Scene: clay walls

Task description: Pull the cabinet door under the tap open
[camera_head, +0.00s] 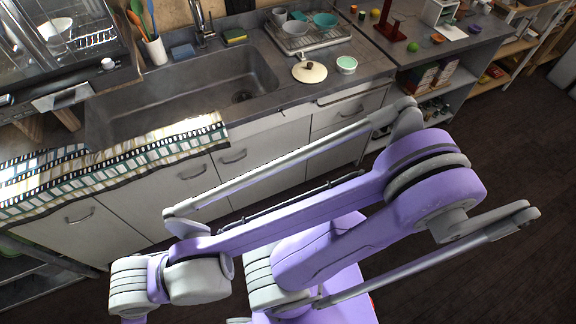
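The tap (202,30) stands at the back edge of the sink (185,95). Below the counter front is a row of pale cabinet doors with dark bar handles, all looking shut. One door (155,203) has its handle (192,173) just under a hanging towel. The door to its right (262,150) has a handle (232,157) near its upper left corner. I cannot tell for certain which of these two is under the tap. My purple arm crosses in front and hides their lower parts. Neither gripper shows in this view.
A patterned towel (110,165) drapes over the counter edge above the left doors. A pan lid (309,71), a bowl (346,65) and a dish tray (305,38) are on the counter. Open shelves (430,90) stand further right. Dark floor (500,160) at the right is clear.

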